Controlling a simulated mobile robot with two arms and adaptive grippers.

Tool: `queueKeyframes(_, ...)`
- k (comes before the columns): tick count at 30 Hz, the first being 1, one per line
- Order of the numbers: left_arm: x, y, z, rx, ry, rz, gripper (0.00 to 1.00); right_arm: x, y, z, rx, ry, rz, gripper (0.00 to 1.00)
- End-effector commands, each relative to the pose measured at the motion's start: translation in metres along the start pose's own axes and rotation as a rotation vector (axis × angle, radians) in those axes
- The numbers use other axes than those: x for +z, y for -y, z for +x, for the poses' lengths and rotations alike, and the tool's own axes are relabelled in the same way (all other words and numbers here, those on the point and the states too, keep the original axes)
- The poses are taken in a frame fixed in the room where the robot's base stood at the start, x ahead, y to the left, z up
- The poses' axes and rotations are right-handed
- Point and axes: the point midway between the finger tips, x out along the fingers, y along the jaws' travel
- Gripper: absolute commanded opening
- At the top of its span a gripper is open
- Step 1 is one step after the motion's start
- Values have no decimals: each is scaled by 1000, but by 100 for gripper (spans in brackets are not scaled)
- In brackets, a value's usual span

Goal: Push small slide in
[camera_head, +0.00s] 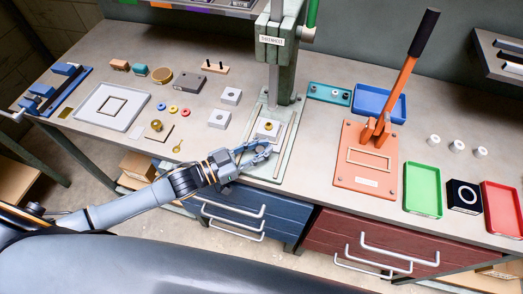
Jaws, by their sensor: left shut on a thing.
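The green fly press (272,90) stands at the back middle of the bench. On its base a small light plate, which looks like the small slide (268,130), lies under the ram with a brass-coloured round piece on it. My left gripper (262,150) reaches in from the left to the front of this plate. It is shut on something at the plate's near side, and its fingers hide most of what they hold. I cannot tell how far the slide sits under the ram. My right gripper is not in view.
Left of the press lie several light blocks (219,119), coloured rings and a white tray (110,106). Right stand an orange lever press (366,160) with a raised handle, a blue tray (380,102), a green tray (423,190) and a red tray (502,209). Drawers (235,210) are below.

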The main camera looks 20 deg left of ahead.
Motion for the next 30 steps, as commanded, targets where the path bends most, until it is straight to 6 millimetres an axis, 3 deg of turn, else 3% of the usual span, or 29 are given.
queueKeyframes(2,1,3,-1,-5,5,2,0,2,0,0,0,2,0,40)
queueKeyframes(3,1,3,-1,-5,5,3,24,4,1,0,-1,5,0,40)
queueKeyframes(7,1,3,-1,-4,4,3,48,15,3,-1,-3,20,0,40)
queueKeyframes(11,1,2,-1,-3,4,2,48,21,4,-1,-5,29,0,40)
queueKeyframes(19,2,1,-8,-3,6,1,48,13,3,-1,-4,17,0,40)
queueKeyframes(23,2,1,-29,-2,9,1,48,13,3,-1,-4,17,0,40)
queueKeyframes(30,3,2,-82,-3,10,-1,48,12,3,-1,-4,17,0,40)
